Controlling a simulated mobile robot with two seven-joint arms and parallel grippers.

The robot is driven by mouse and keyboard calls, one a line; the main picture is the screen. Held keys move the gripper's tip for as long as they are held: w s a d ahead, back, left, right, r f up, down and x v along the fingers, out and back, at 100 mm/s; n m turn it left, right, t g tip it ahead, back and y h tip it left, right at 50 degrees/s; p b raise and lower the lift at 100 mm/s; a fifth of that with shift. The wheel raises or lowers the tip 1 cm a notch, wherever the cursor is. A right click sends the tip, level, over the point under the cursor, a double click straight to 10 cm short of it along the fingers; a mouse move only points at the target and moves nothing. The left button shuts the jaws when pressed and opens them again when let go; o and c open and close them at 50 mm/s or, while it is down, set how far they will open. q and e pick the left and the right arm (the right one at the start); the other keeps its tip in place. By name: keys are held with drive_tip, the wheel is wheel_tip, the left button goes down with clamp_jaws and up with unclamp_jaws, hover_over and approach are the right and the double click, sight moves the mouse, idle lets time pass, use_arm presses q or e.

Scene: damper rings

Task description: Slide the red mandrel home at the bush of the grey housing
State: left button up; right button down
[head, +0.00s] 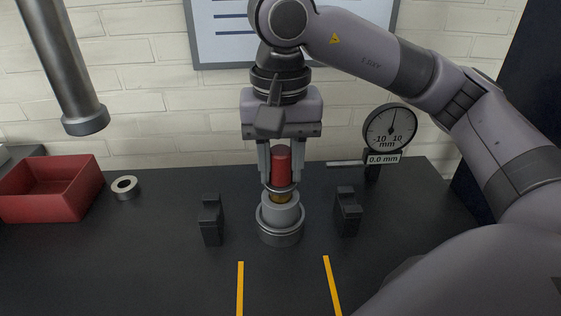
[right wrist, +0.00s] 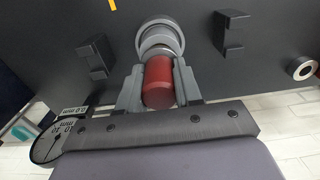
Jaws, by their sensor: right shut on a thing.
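The red mandrel (head: 282,163) stands upright between the fingers of my right gripper (head: 281,182), which is shut on it. In the right wrist view the mandrel (right wrist: 158,85) shows between the two fingers. A grey ring-like edge sits at its lower end near the fingertips. The housing (right wrist: 158,30) also shows beyond the mandrel in the right wrist view. My left gripper is not in view.
Dark blocks stand left (head: 211,220) and right (head: 347,211) of the housing. A dial gauge (head: 390,129) reading 0.0 mm stands behind right. A loose grey ring (head: 125,194) and a red bin (head: 52,195) are at left. Yellow strips (head: 240,289) mark the clear front table.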

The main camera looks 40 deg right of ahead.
drive_tip(key=shift+f+b, duration=0.25)
drive_tip(key=shift+b, duration=0.05)
idle(0.5)
drive_tip(key=c, duration=0.7)
unclamp_jaws()
wheel_tip(320, 180, up, 6)
drive_tip(key=shift+p, duration=0.7)
drive_tip(key=shift+r, duration=0.6)
